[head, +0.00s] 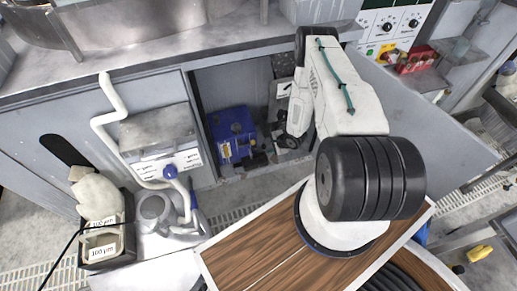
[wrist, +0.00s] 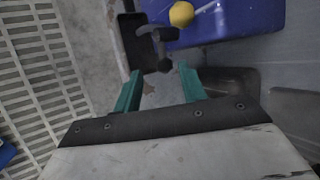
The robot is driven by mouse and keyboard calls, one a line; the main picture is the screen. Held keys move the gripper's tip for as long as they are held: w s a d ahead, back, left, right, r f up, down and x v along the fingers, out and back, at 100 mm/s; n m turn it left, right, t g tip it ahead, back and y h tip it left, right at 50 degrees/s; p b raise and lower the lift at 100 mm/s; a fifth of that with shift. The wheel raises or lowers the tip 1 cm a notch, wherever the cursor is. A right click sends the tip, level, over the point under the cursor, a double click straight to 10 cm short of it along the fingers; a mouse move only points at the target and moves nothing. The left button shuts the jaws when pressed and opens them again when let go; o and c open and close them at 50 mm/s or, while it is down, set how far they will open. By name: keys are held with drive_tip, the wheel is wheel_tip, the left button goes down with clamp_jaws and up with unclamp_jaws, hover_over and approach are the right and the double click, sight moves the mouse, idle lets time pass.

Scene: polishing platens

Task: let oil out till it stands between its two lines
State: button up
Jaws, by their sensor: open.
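A blue pump-like unit (head: 232,132) stands inside the open cabinet in the head view. Its blue body (wrist: 235,22) fills the top right of the wrist view, with a round yellow knob or cap (wrist: 181,14) on it. A dark fitting with a curved handle (wrist: 153,46) sits beside the blue body. My gripper (wrist: 160,78) has teal fingers spread apart, with nothing between them. The dark fitting lies just beyond the fingertips; I cannot tell whether they touch it. No oil, sight glass or level lines can be made out in either view.
A dark shallow tray (wrist: 232,84) lies right of my fingers. A floor grating (wrist: 40,70) is at left. In the head view, an open cabinet door (head: 440,135) stands right of my arm, and a grey jug (head: 155,208) and a bin with bottles (head: 103,240) stand left.

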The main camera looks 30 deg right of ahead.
sight(261, 147)
drive_tip(key=x, duration=0.7)
drive_tip(key=shift+w+d+f, duration=0.25)
drive_tip(key=shift+d+f, duration=0.05)
drive_tip(key=shift+d, duration=0.05)
drive_tip(key=shift+r, duration=0.1)
drive_tip(key=c, duration=0.9)
